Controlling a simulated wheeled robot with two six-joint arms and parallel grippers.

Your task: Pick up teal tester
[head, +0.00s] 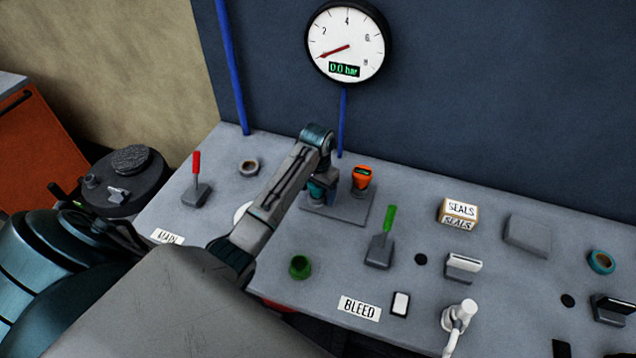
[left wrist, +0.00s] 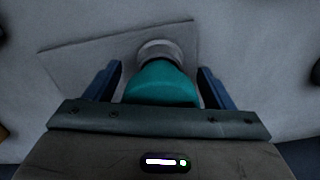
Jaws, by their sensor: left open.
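The teal tester (left wrist: 162,84) shows in the left wrist view, with a rounded teal body and a pale grey round end, on a grey square pad (left wrist: 85,55). My left gripper (left wrist: 160,78) is open, with one dark blue finger on each side of the tester and gaps between. In the head view my left gripper (head: 319,190) points down at the left part of the grey pad (head: 350,211); the arm and gripper largely hide the tester there. An orange tester (head: 362,179) stands on the same pad, just to the right. My right gripper is not in view.
A red-handled lever (head: 196,178) stands to the left and a green-handled lever (head: 384,235) right of the pad. A green ring (head: 300,266) lies in front. A SEALS box (head: 457,213) stands further right. A gauge (head: 346,42) on the wall reads 0.0 bar.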

